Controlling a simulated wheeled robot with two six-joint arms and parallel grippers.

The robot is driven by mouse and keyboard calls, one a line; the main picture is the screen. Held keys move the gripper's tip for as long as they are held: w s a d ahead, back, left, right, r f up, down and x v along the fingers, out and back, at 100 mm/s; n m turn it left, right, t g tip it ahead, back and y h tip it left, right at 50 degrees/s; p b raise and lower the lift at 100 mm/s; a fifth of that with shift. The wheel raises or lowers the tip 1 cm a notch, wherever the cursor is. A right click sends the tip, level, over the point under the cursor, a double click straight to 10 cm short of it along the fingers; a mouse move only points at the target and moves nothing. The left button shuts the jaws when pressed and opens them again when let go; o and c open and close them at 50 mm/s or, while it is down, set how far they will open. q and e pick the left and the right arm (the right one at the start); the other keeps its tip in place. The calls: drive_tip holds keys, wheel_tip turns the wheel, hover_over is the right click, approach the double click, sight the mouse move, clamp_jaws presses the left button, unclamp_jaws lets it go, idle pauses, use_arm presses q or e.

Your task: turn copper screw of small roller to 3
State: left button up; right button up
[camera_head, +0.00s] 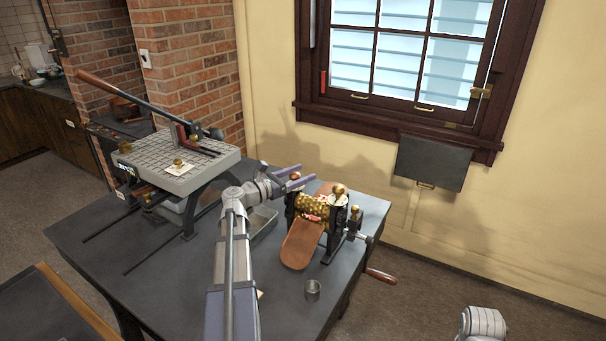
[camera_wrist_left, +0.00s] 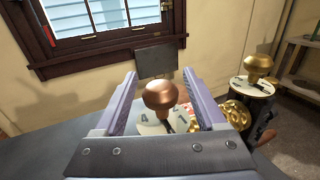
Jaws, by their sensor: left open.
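The small roller (camera_head: 313,207) stands on the dark table, with a gold patterned drum between dark side frames. The copper screw (camera_wrist_left: 160,96) has a round knob above a white dial (camera_wrist_left: 150,127) with dark digits. A 4 seems to show at left and a 1 at right; the pointer's reading is unclear. My left gripper (camera_head: 306,175) is open at the roller's left end. In the left wrist view its fingers (camera_wrist_left: 159,74) lie either side of the copper knob with gaps, not closed on it. A brass screw (camera_wrist_left: 258,68) stands to the right. My right gripper is not in view.
A larger press (camera_head: 185,163) with a long wooden-handled lever stands on the table's left. A copper-coloured tray (camera_head: 300,246) reaches forward from the roller. A small metal cup (camera_head: 312,290) stands at the front. The crank handle (camera_head: 381,276) projects past the table's right edge.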

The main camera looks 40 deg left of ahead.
use_arm(q)
drive_tip(key=shift+w+d, duration=0.15)
drive_tip(key=shift+w, duration=0.35)
clamp_jaws()
idle(0.3)
